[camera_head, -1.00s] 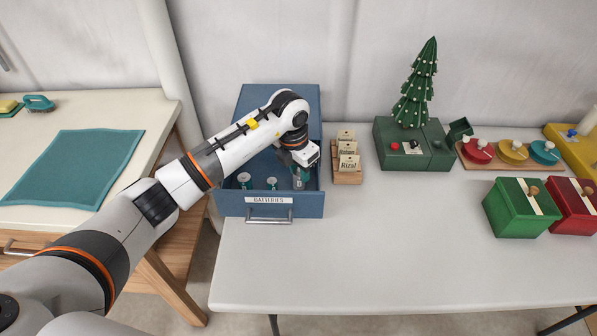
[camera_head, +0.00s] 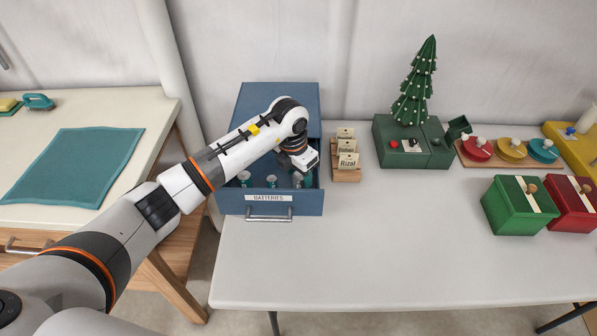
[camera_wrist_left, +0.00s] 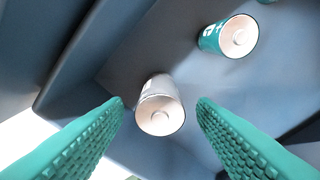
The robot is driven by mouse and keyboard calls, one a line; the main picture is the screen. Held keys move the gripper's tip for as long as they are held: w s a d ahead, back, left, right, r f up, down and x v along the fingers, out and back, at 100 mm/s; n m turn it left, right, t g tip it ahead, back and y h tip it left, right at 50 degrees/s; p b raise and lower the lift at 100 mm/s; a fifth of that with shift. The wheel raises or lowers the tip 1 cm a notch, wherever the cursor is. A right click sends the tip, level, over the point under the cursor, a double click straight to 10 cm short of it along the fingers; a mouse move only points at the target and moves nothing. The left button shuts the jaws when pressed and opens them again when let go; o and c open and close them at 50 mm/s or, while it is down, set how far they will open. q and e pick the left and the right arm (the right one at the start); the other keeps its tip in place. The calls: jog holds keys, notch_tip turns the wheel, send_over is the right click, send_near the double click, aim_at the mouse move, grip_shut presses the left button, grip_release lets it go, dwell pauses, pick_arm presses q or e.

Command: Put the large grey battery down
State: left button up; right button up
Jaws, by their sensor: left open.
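The large grey battery (camera_wrist_left: 160,108) stands in the drawer, its round end facing the left wrist camera. In the head view the grey battery (camera_head: 297,180) is at the right end of the blue drawer labelled BATTERIES (camera_head: 230,204). My left gripper (camera_wrist_left: 160,101) is open, with one green ribbed finger on each side of the battery in the picture and a gap to each. In the head view the left gripper (camera_head: 302,174) is over the drawer's right part, its fingers partly hidden. My right gripper is not in view.
Teal batteries (camera_head: 244,178) (camera_head: 271,181) stand left of the grey one in the drawer; a teal battery (camera_wrist_left: 232,37) also shows in the wrist view. A wooden card holder (camera_head: 346,175) stands just right of the drawer. The front of the white table (camera_head: 400,260) is clear.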

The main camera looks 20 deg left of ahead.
pick_arm(q)
notch_tip(320, 180, up, 12)
jog(key=s+b, duration=0.1)
jog(key=b, duration=0.1)
jog(key=shift+s+a, duration=0.3)
jog(key=shift+a, duration=0.15)
dwell(1.0)
